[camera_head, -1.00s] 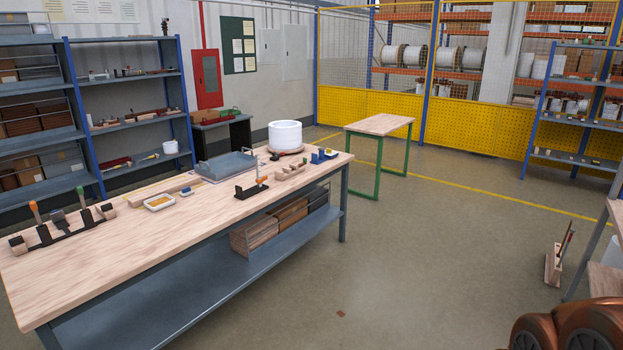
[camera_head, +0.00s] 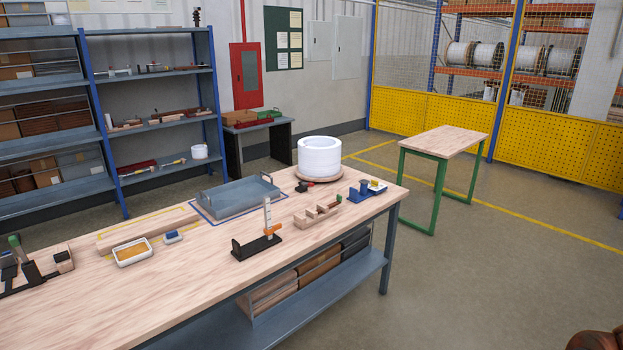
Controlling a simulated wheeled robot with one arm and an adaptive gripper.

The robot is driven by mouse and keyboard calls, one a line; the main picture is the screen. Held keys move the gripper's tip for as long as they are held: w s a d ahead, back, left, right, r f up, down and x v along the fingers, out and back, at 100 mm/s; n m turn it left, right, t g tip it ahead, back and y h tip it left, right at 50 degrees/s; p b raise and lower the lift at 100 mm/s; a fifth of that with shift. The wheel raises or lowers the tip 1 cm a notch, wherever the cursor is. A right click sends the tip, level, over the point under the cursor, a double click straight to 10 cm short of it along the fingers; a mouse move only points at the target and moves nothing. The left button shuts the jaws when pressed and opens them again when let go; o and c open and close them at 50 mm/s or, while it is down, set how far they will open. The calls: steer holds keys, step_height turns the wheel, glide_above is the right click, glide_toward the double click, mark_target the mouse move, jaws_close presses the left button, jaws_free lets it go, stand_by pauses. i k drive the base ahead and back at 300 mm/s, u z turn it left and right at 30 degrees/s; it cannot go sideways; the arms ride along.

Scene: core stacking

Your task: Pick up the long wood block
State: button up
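A long pale wood block (camera_head: 148,229) lies flat on the wooden workbench (camera_head: 190,294), towards its back edge, left of the blue-grey tray. Yellow lines run on the bench top around the block. A small white dish (camera_head: 132,252) with yellowish contents lies just in front of it, and a small blue-and-white item (camera_head: 173,237) lies to the right of the dish. Nothing rests on the block. My gripper is not in view, so its opening cannot be seen.
A blue-grey tray (camera_head: 237,199), a white round container (camera_head: 319,158), a black stand with an upright scale (camera_head: 257,243) and a wooden holder (camera_head: 318,212) occupy the bench's right part. A green-legged table (camera_head: 448,143) stands beyond. Floor at the right is open.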

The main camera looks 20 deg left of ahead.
mark_target(105, 247)
steer(key=u, duration=0.25)
steer(key=i, duration=1.7)
steer(key=u, duration=1.45)
steer(key=i, duration=0.8)
steer(key=u, duration=1.55)
steer(key=i, duration=0.8)
steer(key=u, duration=0.35)
